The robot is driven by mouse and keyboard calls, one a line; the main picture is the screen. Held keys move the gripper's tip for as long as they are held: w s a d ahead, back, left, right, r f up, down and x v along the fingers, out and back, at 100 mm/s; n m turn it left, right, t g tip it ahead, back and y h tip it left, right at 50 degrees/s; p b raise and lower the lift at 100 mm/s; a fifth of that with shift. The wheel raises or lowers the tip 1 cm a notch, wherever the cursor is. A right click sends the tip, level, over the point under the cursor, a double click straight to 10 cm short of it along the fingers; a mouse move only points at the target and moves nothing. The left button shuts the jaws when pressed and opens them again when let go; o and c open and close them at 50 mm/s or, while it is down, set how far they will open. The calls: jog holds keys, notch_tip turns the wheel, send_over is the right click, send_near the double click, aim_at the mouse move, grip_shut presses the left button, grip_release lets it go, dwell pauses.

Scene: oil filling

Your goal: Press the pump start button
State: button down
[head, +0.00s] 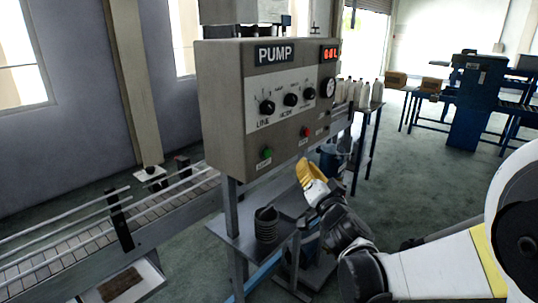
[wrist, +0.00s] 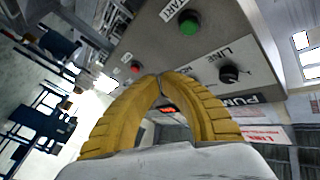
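The pump control box (head: 225,125) is a grey panel labelled PUMP, with a lit red display at its upper right. The green start button (head: 267,152) is at its lower left; in the wrist view the green button (wrist: 190,21) sits beside the word START, above the fingertips. A red button (head: 306,132) is to its right and also shows in the wrist view (wrist: 135,67). My gripper (head: 303,165) has yellow fingers and is just in front of the box's lower right edge, apart from the green button. In the wrist view its fingertips (wrist: 158,77) meet with nothing between them.
Several black knobs, including the LINE knob (head: 267,107), are on the panel. A conveyor (head: 150,212) with rails runs along the left and behind the box. A shelf below the box holds a dark ribbed cup (head: 266,225). White bottles (head: 376,92) stand behind on the right.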

send_near(272, 146)
jog(key=shift+w+r, duration=0.15)
jog(key=shift+w, duration=0.75)
jog(key=shift+w+r, duration=0.15)
jog(key=shift+w, duration=0.8)
jog(key=shift+w+a, duration=0.1)
jog(key=shift+w+a, duration=0.15)
jog(key=shift+a, duration=0.1)
jog(key=shift+w+a, duration=0.4)
jog(key=shift+a, duration=0.05)
dwell(1.0)
jog(key=shift+s+d, duration=0.65)
jog(key=shift+d, duration=0.15)
jog(key=shift+s+d+b, duration=0.2)
jog(key=shift+s+d, duration=0.6)
jog(key=shift+d, duration=0.2)
jog(key=shift+s+d+b, duration=0.2)
jog(key=shift+s+d, duration=0.55)
jog(key=shift+d, duration=0.2)
